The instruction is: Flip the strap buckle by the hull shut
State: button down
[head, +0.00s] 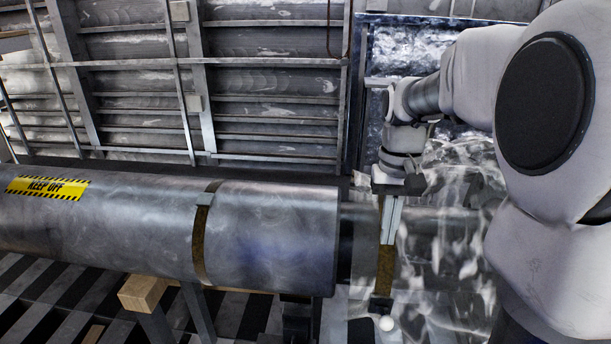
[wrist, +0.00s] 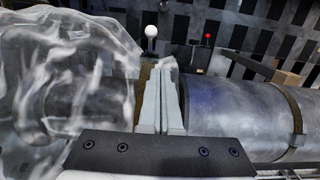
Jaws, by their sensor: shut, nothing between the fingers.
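Two brown straps wrap the long grey cylinder. The right strap (head: 385,268) passes just below my gripper (head: 391,240), and a white ball knob (head: 387,323) shows at its lower end. In the wrist view the same knob (wrist: 151,31) stands beyond my fingertips (wrist: 164,72), with a strip of the strap (wrist: 142,82) left of the fingers. My gripper is shut and empty, pointing down over this strap; I cannot tell whether it touches. A small pale piece (wrist: 169,63) shows at the fingertips, its shape partly hidden. The left strap (head: 200,240) carries a small grey buckle (head: 204,199).
A ribbed metal wall (head: 265,95) stands behind the cylinder (head: 110,225). Crumpled clear sheeting (head: 445,255) lies right of my gripper. A red ball (wrist: 207,37) stands near the right strap. A wooden block (head: 143,293) supports the cylinder.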

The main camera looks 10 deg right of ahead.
jog(key=w+d+f+g+y+b, duration=0.1)
jog(key=w+d+f, duration=0.2)
jog(key=f, duration=0.3)
jog(key=shift+w+d+f+m+g, duration=0.25)
jog(key=shift+w+d+m+g, duration=0.15)
jog(key=shift+d, duration=0.5)
send_near(384, 316)
jog(key=w+f, duration=0.1)
jog(key=d+f, duration=0.1)
jog(key=f, duration=0.1)
jog(key=w+f, duration=0.1)
jog(key=f, duration=0.1)
jog(key=shift+w+d, duration=0.2)
jog(key=shift+w, duration=0.15)
jog(key=shift+s+a+f, duration=0.25)
jog(key=shift+s+f, duration=0.15)
jog(key=shift+s, duration=0.2)
jog(key=shift+s+a+f, duration=0.2)
jog(key=shift+s+f, duration=0.15)
jog(key=shift+s, duration=0.25)
jog(key=shift+s+a+f, duration=0.15)
jog(key=shift+s+f, duration=0.15)
jog(key=shift+s, duration=0.1)
jog(key=shift+f+b, duration=0.1)
jog(key=shift+b, duration=0.2)
jog(key=shift+s+t, duration=0.2)
jog(key=shift+t, duration=0.1)
